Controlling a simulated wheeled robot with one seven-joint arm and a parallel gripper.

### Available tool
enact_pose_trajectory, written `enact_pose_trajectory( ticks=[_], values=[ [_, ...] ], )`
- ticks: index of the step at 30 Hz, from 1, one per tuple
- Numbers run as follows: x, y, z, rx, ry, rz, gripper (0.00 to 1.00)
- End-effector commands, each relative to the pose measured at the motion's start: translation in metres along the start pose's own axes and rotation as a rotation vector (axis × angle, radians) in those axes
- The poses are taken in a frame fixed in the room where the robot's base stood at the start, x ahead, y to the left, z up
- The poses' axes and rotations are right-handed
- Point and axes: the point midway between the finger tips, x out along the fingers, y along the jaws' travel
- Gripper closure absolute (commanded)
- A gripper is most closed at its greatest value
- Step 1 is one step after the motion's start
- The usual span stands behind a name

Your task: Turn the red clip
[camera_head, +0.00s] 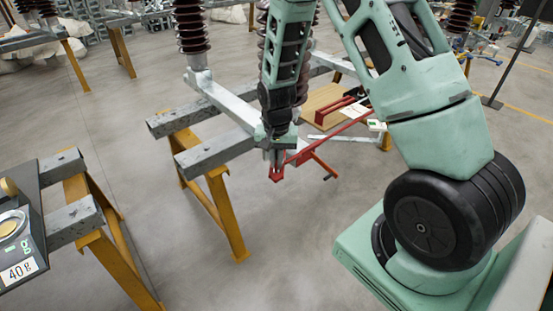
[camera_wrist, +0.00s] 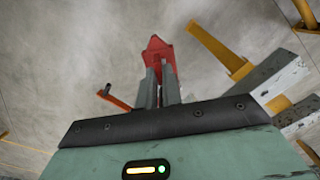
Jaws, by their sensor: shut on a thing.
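The red clip (camera_head: 276,176) shows in the head view at the lower end of my gripper (camera_head: 277,158), beside the end of a grey beam. A long red bar (camera_head: 335,134) runs from near it up to the right, and a short red lever with a dark end (camera_head: 326,168) sticks out below that bar. In the wrist view the red clip (camera_wrist: 157,52) lies between and beyond the two grey fingers of my gripper (camera_wrist: 159,82). The fingers are shut on it. A red-orange lever (camera_wrist: 116,101) with a dark tip shows to their left. The fingers hide part of the clip.
Grey beams (camera_head: 213,152) on yellow trestle legs (camera_head: 226,215) stand just left of my gripper. Dark ribbed insulators (camera_head: 191,27) rise behind. A wooden board (camera_head: 322,98) with a red part lies beyond. A box marked 40 g (camera_head: 22,250) is at far left. Open floor lies below my gripper.

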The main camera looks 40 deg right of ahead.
Motion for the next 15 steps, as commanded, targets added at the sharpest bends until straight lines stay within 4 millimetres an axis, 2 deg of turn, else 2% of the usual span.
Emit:
enact_pose_trajectory(
  ticks=[6,7,9,15],
  values=[
    [-0.001,-0.0008,-0.0009,-0.002,0.003,-0.002,1.0],
    [-0.001,-0.0009,-0.0009,-0.002,0.003,-0.002,0.87],
    [-0.001,-0.0008,-0.0008,-0.002,0.002,-0.002,0.71],
    [-0.0005,-0.0004,-0.0004,-0.001,0.001,-0.001,0.71]
  ],
)
